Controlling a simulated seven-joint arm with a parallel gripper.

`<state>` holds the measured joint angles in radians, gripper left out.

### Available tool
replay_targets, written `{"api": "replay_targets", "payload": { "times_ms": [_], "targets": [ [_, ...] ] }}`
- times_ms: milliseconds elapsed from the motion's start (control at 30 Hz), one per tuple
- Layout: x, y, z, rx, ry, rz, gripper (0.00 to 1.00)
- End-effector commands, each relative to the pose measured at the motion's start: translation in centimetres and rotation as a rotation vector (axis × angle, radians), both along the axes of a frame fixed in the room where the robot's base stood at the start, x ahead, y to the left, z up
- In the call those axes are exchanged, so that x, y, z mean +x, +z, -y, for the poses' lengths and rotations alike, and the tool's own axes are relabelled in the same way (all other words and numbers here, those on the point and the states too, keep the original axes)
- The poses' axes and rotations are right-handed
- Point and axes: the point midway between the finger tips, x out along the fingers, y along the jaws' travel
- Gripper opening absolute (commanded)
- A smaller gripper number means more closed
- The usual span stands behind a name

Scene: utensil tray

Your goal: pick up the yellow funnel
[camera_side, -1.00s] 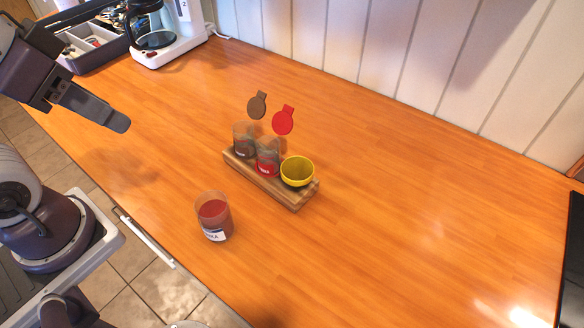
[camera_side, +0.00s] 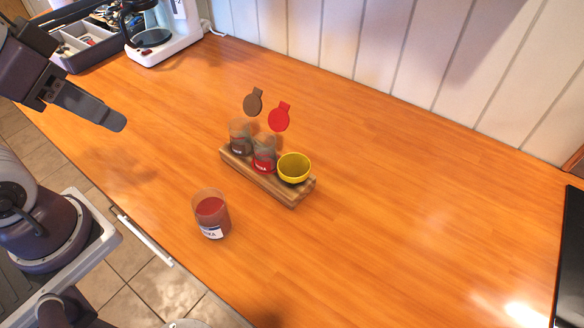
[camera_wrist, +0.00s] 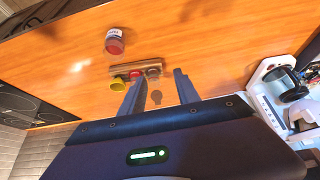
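The yellow funnel (camera_side: 294,167) sits at the right end of a small wooden rack (camera_side: 291,199) on the counter, with its wide mouth up. Its lower part is hidden in the rack. In the wrist view the funnel (camera_wrist: 118,83) shows beyond the left finger. My gripper (camera_side: 118,122) is at the upper left in the side view, above the counter and well apart from the rack. In the wrist view its two fingers (camera_wrist: 158,80) stand apart with nothing between them that they touch.
Two jars with raised lids, one brown (camera_side: 240,137) and one red (camera_side: 264,158), stand in the rack beside the funnel. A loose jar with red contents (camera_side: 211,212) stands in front. A coffee maker (camera_side: 158,40) and a utensil tray (camera_side: 82,48) are at the back left. The right counter is clear.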

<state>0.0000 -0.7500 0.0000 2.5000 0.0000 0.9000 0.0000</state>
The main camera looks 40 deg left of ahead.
Motion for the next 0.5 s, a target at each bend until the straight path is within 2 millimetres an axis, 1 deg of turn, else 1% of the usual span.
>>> {"api": "replay_targets", "payload": {
  "times_ms": [33, 100, 167, 433, 500],
  "targets": [
    [0.0, 0.0, 0.0, 0.0, 0.0, 0.0, 0.5],
    [0.0, 0.0, 0.0, 0.0, 0.0, 0.0, 0.64],
    [0.0, 0.0, 0.0, 0.0, 0.0, 0.0, 0.74],
    [0.03, 0.01, 0.0, 0.001, -0.002, -0.001, 0.74],
    [0.6, 0.29, 0.17, 0.024, -0.046, -0.014, 0.74]
  ]
}}
